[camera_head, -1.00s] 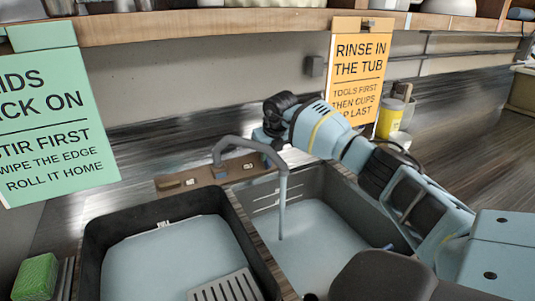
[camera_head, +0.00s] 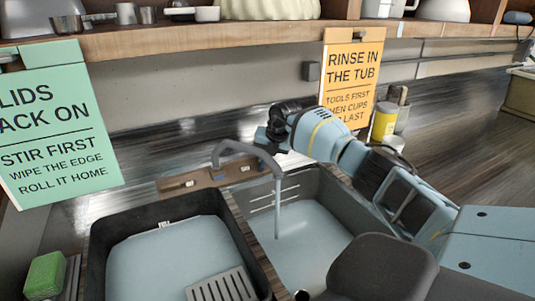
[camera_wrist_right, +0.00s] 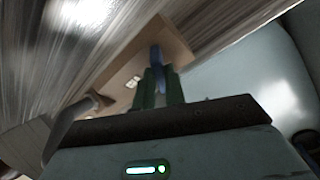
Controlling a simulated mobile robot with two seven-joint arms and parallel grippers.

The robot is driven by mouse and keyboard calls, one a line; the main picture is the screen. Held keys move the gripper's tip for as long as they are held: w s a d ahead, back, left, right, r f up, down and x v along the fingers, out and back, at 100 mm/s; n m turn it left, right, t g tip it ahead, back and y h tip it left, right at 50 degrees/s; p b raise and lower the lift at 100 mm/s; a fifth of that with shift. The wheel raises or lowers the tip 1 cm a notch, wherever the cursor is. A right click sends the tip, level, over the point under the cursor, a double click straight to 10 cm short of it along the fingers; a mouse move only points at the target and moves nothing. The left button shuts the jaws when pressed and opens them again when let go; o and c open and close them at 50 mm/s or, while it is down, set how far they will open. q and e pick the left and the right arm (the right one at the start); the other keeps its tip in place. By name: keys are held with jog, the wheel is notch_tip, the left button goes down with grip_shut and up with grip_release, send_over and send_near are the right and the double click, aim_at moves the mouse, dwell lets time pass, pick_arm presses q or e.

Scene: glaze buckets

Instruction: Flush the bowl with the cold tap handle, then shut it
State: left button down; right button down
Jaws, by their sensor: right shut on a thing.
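The grey tap (camera_head: 235,147) stands on a wooden strip behind the sink. A stream of water (camera_head: 277,208) falls from its spout into the right basin (camera_head: 337,196), whose floor looks pale blue. My right gripper (camera_head: 268,143) is beside the tap, its fingers mostly hidden by the wrist in the head view. In the right wrist view, its green fingers (camera_wrist_right: 160,84) are shut on the blue cold tap handle (camera_wrist_right: 156,56). The tap spout (camera_wrist_right: 88,103) is left of the fingers there. My left gripper is not in view.
The left basin (camera_head: 93,240) has a dark rim and a pale slotted grate (camera_head: 222,287). A green sponge (camera_head: 45,273) lies at far left. A yellow-labelled tub (camera_head: 385,122) stands behind my right arm. A shelf (camera_head: 200,36) runs above; the right worktop (camera_head: 470,130) is largely clear.

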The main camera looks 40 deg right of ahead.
jog(key=m+p, duration=0.1)
jog(key=m, duration=0.2)
jog(key=shift+s+d+r+m+t+p, duration=0.1)
jog(key=shift+r+m+t+p, duration=0.2)
jog(key=shift+t+p, duration=0.1)
jog(key=shift+s+f+m+t+y+p, duration=0.1)
jog(key=shift+m+t+y+p, duration=0.25)
jog(key=shift+m+p, duration=0.6)
jog(key=m, duration=0.3)
jog(key=shift+s+f+m+t, duration=0.1)
jog(key=shift+f+m+t, duration=0.2)
jog(key=shift+m+t, duration=0.05)
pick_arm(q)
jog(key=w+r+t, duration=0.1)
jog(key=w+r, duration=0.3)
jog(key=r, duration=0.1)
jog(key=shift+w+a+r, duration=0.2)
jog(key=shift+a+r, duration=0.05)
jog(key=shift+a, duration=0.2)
pick_arm(e)
jog(key=shift+f+m, duration=0.1)
jog(key=shift+m, duration=0.8)
jog(key=shift+m+t, duration=0.3)
jog(key=c, duration=1.5)
grip_release()
jog(key=shift+o, duration=0.2)
jog(key=shift+s, duration=0.1)
